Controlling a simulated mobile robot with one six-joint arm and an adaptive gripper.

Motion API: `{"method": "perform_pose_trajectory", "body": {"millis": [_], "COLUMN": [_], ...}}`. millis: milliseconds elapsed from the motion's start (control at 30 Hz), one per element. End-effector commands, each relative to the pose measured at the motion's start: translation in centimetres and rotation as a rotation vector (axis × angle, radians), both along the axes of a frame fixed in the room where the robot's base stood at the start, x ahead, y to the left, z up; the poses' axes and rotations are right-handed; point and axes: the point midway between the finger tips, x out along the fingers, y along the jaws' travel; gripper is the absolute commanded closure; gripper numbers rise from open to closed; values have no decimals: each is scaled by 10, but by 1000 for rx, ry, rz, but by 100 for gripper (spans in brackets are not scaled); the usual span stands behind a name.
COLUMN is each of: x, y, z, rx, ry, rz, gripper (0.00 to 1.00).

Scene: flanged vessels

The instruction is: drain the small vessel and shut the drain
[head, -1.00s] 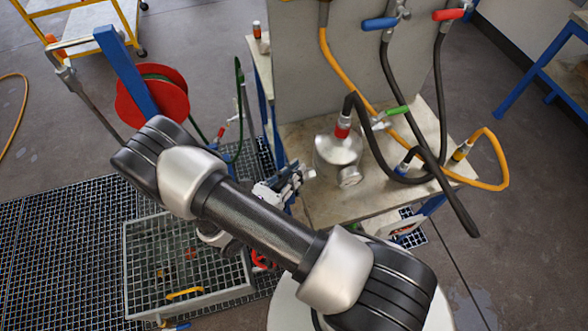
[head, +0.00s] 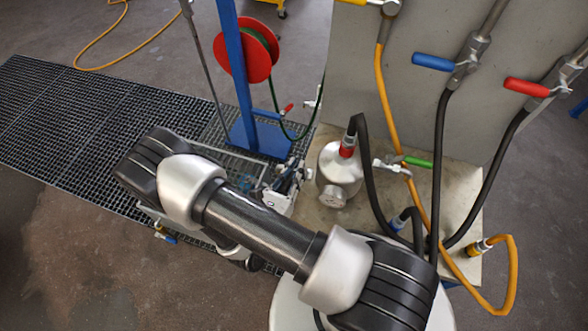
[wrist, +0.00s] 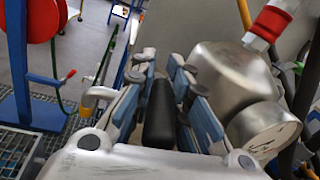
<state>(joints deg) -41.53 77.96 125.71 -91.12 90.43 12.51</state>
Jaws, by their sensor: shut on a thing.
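The small vessel (head: 340,172) is a silver metal pot on the pale bench, with a red-collared black hose on top. In the wrist view the vessel (wrist: 228,85) stands just right of my gripper, with a round gauge (wrist: 270,130) on its near side. My gripper (head: 288,185) is at the left side of the vessel. In the wrist view its blue-grey fingers (wrist: 160,90) are closed around a black, rounded grip (wrist: 159,115). What the grip joins is hidden, so I cannot tell whether it is the drain's handle.
The bench (head: 318,215) carries black and orange hoses. Blue (head: 433,62), red (head: 526,87) and green (head: 417,162) valve levers sit at the panel. A red reel (head: 250,50) on a blue post stands behind left. Floor grating (head: 90,120) lies left; my arm hides part of it.

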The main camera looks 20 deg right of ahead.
Motion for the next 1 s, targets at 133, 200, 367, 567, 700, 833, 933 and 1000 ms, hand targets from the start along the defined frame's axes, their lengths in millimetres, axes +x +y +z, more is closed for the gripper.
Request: {"method": "perform_pose_trajectory", "body": {"millis": [133,200,367,567,700,833,933,1000], "x": [-6,-7,-7,-7,-7,-7,-7,-7], "y": [-8,-9,-9,-9,-9,-9,-9,-9], "z": [0,0,0,0,0,0,0,0], "rx": [-12,-11,-10,-8,-8,-8,-8,-7], "ry": [12,13,11,10,10,10,9,8], "rz": [59,87,130,151,153,152,152,152], "gripper": [100,100,100,100,100,100,84,79]}}
